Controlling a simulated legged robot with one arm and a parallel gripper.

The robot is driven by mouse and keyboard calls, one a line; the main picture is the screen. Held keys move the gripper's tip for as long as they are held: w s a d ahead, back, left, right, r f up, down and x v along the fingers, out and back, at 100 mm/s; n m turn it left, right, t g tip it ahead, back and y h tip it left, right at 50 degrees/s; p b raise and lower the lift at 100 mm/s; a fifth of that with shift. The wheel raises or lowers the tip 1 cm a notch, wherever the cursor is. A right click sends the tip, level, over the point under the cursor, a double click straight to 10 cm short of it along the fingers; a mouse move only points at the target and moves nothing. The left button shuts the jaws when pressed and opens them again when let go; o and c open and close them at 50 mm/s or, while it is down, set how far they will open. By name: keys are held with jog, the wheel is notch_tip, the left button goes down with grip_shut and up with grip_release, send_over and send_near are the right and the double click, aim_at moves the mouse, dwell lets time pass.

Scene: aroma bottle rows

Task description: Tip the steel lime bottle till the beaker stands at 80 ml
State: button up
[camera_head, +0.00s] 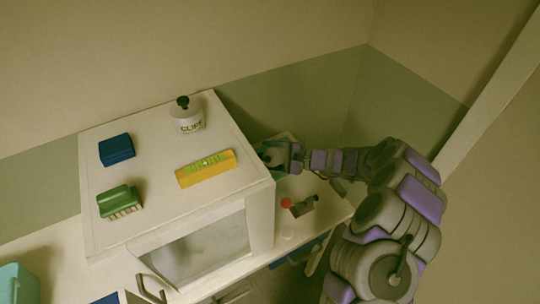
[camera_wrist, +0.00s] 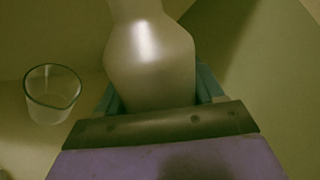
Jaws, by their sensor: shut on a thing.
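A smooth, pale metallic bottle (camera_wrist: 150,50) fills the middle of the wrist view. My gripper (camera_wrist: 158,92) is shut on it, with a teal finger on each side. No lime label shows on the side I see, and its mouth is out of frame. A clear glass beaker (camera_wrist: 53,94) stands apart to the left of the bottle. I cannot read a scale or a liquid level in it. In the head view my gripper (camera_head: 290,158) is just right of the white cabinet, which partly hides the held bottle.
The white cabinet (camera_head: 150,235) stands close left of my gripper. On its top are a blue box (camera_head: 116,150), a green brush (camera_head: 119,202), a yellow box (camera_head: 206,168) and a white bottle (camera_head: 187,121). A red-topped object (camera_head: 287,203) lies on the counter below my arm.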

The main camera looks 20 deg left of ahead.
jog(key=shift+w+f+n+t+b, duration=0.3)
jog(key=shift+n+b, duration=0.3)
jog(key=shift+b, duration=0.75)
dwell(0.6)
jog(key=shift+w+f+n, duration=0.1)
jog(key=shift+n, duration=0.3)
jog(key=shift+w+r+n, duration=0.2)
jog(key=shift+r+n, duration=0.05)
jog(key=shift+n, duration=0.35)
jog(key=shift+f, duration=0.1)
jog(key=shift+s+m, duration=0.1)
jog(key=shift+m, duration=0.2)
dwell(0.5)
jog(key=shift+s+r+m+p, duration=0.2)
jog(key=shift+m+p, duration=0.3)
jog(key=shift+p, duration=0.45)
jog(key=shift+s+m+p, duration=0.2)
jog(key=shift+m+p, duration=0.25)
jog(key=shift+m, duration=0.15)
